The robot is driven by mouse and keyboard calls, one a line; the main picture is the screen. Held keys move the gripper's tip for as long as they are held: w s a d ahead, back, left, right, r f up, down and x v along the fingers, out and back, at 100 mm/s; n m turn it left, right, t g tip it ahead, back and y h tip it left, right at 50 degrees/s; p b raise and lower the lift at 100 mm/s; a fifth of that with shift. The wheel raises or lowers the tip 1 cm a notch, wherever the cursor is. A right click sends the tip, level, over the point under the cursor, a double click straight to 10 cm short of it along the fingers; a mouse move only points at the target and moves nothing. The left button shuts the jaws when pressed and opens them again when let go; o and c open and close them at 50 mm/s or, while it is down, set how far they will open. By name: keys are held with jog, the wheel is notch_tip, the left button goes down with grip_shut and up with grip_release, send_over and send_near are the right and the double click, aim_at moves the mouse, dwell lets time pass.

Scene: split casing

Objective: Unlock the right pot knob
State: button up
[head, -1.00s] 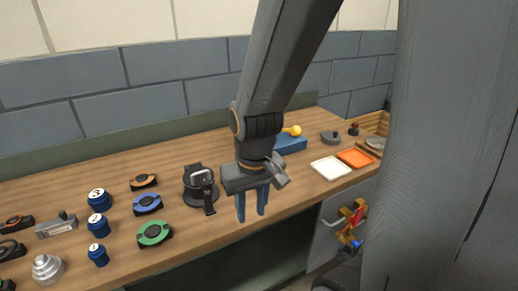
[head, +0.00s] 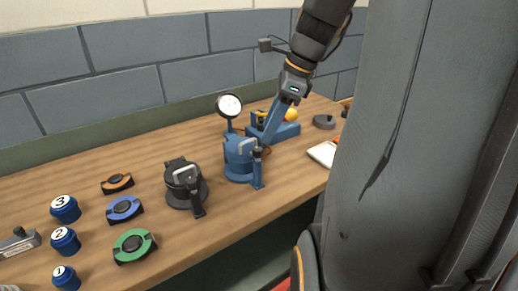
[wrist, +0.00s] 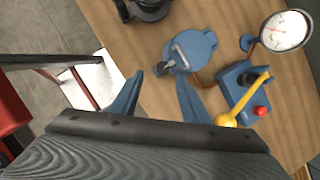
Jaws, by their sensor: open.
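The right pot (head: 240,157) is blue with a pale lid handle and stands on the bench. Its dark knob (head: 257,168) is at the front right of its rim. In the wrist view the blue pot (wrist: 200,48) lies beyond my fingertips, with its dark knob (wrist: 166,73) seen in the gap between them. My gripper (wrist: 160,82) is open and empty. In the head view its blue fingers (head: 267,135) point down just behind and right of the pot. I cannot tell whether they touch anything.
A dark pot (head: 184,182) stands left of the blue one. A round gauge (head: 229,105) rises behind it. A blue box with a yellow ball lever (head: 291,115) is close to the right. A white tray (head: 322,153) lies further right. Numbered blue canisters (head: 65,209) stand at left.

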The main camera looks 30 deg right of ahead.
aim_at(258, 149)
jog(key=shift+m, duration=0.6)
jog(key=x, duration=0.7)
jog(key=shift+w+d+f, duration=0.1)
jog(key=shift+w+d, duration=0.1)
jog(key=c, duration=1.1)
jog(key=shift+o, duration=0.2)
